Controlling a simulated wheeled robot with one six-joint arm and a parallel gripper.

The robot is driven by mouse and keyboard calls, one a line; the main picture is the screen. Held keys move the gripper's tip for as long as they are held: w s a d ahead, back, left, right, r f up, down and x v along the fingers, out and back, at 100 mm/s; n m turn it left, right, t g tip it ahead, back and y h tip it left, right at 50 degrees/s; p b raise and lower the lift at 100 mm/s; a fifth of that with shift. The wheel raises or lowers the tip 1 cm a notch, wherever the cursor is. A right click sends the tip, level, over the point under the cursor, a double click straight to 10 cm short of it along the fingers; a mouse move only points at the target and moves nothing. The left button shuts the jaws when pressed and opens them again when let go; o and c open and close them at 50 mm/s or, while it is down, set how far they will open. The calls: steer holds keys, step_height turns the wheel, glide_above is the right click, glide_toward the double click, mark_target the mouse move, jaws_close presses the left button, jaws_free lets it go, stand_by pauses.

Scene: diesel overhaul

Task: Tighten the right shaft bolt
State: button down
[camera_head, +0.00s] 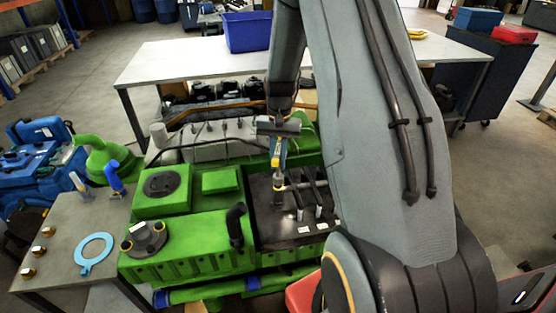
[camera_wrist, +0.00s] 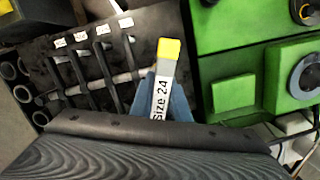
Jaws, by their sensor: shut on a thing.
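The tool hangs upright over the black open bay (camera_head: 262,215) of the green engine. Its lower end is at the shaft (camera_head: 298,185) in the head view; I cannot tell whether it is seated on a bolt. In the wrist view the tool (camera_wrist: 163,85) shows its label and yellow end, and covers part of the shaft (camera_wrist: 120,78) with its dark arms. The right shaft bolt cannot be made out.
Green engine covers (camera_head: 163,188) and a black bent pipe (camera_head: 236,222) stand left of the bay. A white table (camera_head: 170,62) with a blue bin (camera_head: 247,32) is behind.

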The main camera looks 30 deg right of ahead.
steer(key=n, duration=0.4)
steer(key=shift+h, duration=0.3)
steer(key=n, duration=0.4)
steer(key=shift+s, duration=0.1)
steer(key=n+h, duration=0.1)
steer(key=n, duration=0.3)
steer(key=shift+d, duration=0.1)
steer(key=n, duration=0.4)
steer(key=shift+h, duration=0.3)
